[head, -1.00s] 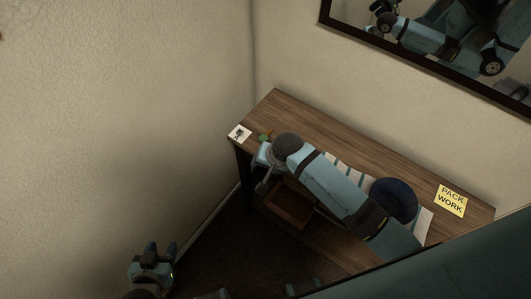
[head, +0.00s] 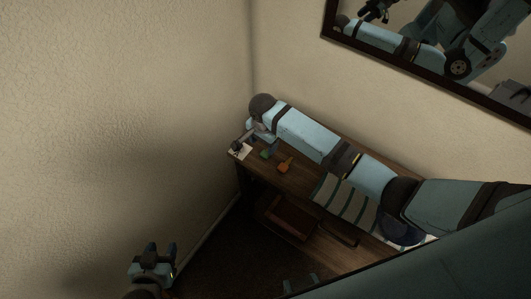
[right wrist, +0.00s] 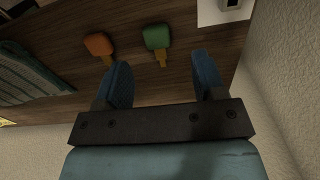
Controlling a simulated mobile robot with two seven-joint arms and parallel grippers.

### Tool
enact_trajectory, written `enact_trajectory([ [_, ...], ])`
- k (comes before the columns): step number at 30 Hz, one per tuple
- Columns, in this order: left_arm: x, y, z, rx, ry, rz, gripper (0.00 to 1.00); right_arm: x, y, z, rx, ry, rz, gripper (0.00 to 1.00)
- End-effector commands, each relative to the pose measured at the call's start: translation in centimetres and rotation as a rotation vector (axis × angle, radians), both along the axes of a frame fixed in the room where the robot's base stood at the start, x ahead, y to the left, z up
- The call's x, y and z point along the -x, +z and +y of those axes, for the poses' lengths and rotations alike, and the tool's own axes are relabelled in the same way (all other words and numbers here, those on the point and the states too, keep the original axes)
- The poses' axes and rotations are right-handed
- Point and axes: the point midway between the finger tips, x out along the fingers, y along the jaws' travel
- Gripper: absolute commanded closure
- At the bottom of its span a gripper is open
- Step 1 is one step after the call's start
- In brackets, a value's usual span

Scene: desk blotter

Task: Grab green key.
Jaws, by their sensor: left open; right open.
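The green key (head: 266,154) lies on the wooden desk near its left end. My right gripper (right wrist: 160,63) is open and empty. The key's shaft shows between its two blue fingers in the picture, with the head beyond the tips; the height gap is unclear. In the head view my right gripper (head: 246,139) is at the desk's left end. My left gripper (head: 152,254) is open and empty, low at the left, away from the desk.
An orange key (head: 285,165) lies right beside the green key. A white card (head: 240,151) with a dark item lies at the desk's left end. A striped mat (head: 345,201) and a dark blue round object (head: 402,230) are further right. Walls border the desk; a mirror (head: 440,75) hangs behind.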

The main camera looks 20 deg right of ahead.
Motion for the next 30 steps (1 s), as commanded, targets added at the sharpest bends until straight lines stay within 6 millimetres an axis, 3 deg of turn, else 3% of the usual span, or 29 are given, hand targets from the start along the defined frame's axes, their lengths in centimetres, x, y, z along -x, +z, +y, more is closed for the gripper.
enact_trajectory([
  [12, -0.1, 0.7, 0.0, -0.001, 0.0, -0.006, 0.53, 0.1, -4.9, -0.6, 0.001, 0.001, 0.001, 0.36],
  [21, 0.0, 0.6, 0.0, -0.001, 0.0, -0.003, 0.53, 0.1, -5.4, -0.6, -0.001, 0.001, -0.001, 0.36],
  [28, 0.1, 0.5, 0.0, -0.001, -0.001, 0.0, 0.53, 0.1, -5.4, -0.6, -0.001, 0.001, -0.001, 0.89],
  [30, 0.1, 0.5, 0.0, -0.001, -0.001, 0.0, 0.53, 0.1, -5.4, -0.6, -0.001, 0.001, -0.001, 0.89],
])
